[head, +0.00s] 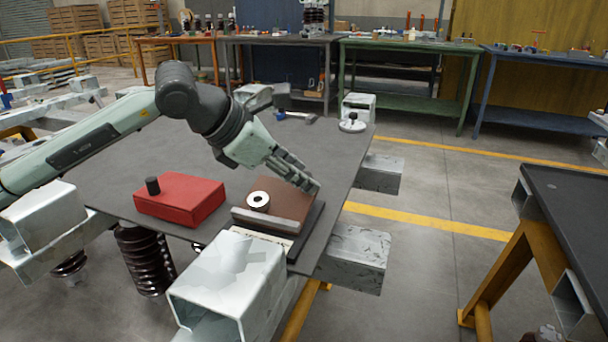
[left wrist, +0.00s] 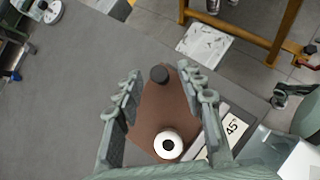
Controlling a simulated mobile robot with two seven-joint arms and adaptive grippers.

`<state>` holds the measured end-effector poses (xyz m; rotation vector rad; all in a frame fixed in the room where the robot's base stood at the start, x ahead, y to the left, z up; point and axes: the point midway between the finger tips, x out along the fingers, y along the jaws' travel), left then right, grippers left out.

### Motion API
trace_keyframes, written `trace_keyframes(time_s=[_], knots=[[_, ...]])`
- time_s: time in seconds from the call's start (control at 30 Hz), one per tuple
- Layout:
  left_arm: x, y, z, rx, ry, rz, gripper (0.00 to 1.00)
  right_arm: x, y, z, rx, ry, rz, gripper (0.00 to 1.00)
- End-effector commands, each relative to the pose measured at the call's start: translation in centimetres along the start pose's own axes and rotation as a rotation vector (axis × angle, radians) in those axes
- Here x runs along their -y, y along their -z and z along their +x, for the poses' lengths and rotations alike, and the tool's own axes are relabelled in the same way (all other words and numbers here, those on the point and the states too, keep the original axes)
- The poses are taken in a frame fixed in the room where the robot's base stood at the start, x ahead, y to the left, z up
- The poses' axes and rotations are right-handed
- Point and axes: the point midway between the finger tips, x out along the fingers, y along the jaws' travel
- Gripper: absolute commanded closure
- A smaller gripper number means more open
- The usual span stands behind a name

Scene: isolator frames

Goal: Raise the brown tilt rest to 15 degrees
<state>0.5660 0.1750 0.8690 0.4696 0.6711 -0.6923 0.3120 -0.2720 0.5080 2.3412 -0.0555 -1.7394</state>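The brown tilt rest (head: 284,203) sits near the front right edge of the grey table, on a dark base with a pale strip in front. A white ring with a dark centre (head: 258,200) is on its brown plate. The left wrist view shows the plate (left wrist: 150,110), a black knob (left wrist: 159,74) and a scale label reading 45° (left wrist: 231,127). The plate looks low; I cannot read its angle. My left gripper (head: 306,184) is over the plate's far right side. In the left wrist view its open fingers (left wrist: 162,78) stand either side of the knob, apart from it. My right gripper is out of view.
A red block (head: 180,200) with a black knob stands to the left of the rest. A round white-and-black piece (head: 352,123) and a hammer-like tool (head: 296,117) lie farther back. The table middle is clear. Metal beams (head: 225,285) jut out in front.

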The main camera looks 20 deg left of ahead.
Motion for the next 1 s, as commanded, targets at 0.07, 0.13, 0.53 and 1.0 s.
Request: trace_keyframes(time_s=[0.07,0.13,0.53,1.0], knots=[[0.0,-0.1,0.9,0.001,0.002,-0.002,0.61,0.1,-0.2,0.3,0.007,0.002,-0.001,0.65],[0.0,0.0,1.5,0.001,0.000,-0.001,0.61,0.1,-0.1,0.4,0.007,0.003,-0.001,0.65],[0.0,0.0,2.0,0.001,0.000,-0.001,0.68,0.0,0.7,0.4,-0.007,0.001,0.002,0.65],[0.0,0.0,1.9,0.001,0.000,-0.001,1.00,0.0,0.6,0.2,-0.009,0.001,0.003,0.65]])
